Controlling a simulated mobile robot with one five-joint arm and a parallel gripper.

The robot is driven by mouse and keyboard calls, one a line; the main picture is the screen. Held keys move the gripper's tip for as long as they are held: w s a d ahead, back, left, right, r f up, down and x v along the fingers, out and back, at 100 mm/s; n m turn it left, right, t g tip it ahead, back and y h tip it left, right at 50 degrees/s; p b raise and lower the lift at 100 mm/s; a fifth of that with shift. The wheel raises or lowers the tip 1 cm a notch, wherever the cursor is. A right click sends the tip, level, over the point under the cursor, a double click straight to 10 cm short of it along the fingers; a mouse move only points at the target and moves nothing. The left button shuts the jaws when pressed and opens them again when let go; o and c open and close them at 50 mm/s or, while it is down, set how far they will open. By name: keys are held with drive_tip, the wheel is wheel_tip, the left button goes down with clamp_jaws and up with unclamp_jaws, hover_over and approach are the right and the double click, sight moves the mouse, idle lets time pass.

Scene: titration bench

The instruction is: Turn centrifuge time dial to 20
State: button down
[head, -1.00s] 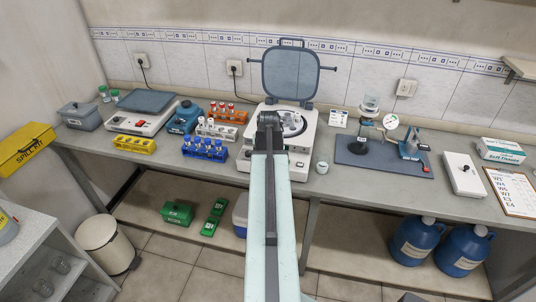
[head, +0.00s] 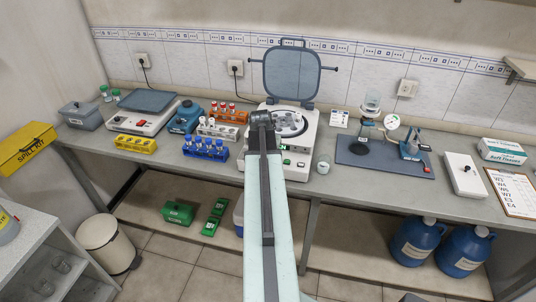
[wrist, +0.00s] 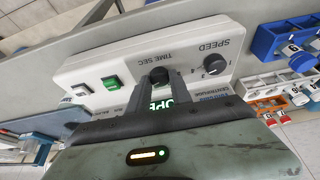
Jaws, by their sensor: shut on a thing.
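The white centrifuge (head: 300,160) stands on the bench with its grey lid (head: 291,75) raised and its rotor bowl showing. In the wrist view its front panel (wrist: 100,72) appears turned round. The black time dial (wrist: 158,73), marked TIME SEC, is between the fingertips of my gripper (wrist: 162,82), which is shut on it. The dial's pointer and scale are mostly hidden by the fingers. The speed dial (wrist: 216,65) sits beside it, apart from the fingers. My arm hides the gripper in the head view.
A green button (wrist: 112,84) is on the panel near the time dial. A blue tube rack (head: 205,150) stands left of the centrifuge.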

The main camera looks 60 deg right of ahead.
drive_tip(key=c, duration=1.2)
unclamp_jaws()
drive_tip(key=shift+o, duration=0.2)
drive_tip(key=shift+r, duration=0.1)
drive_tip(key=p+v, duration=0.7)
drive_tip(key=shift+a+r, duration=0.2)
drive_tip(key=shift+r, duration=0.05)
drive_tip(key=shift+s, duration=0.1)
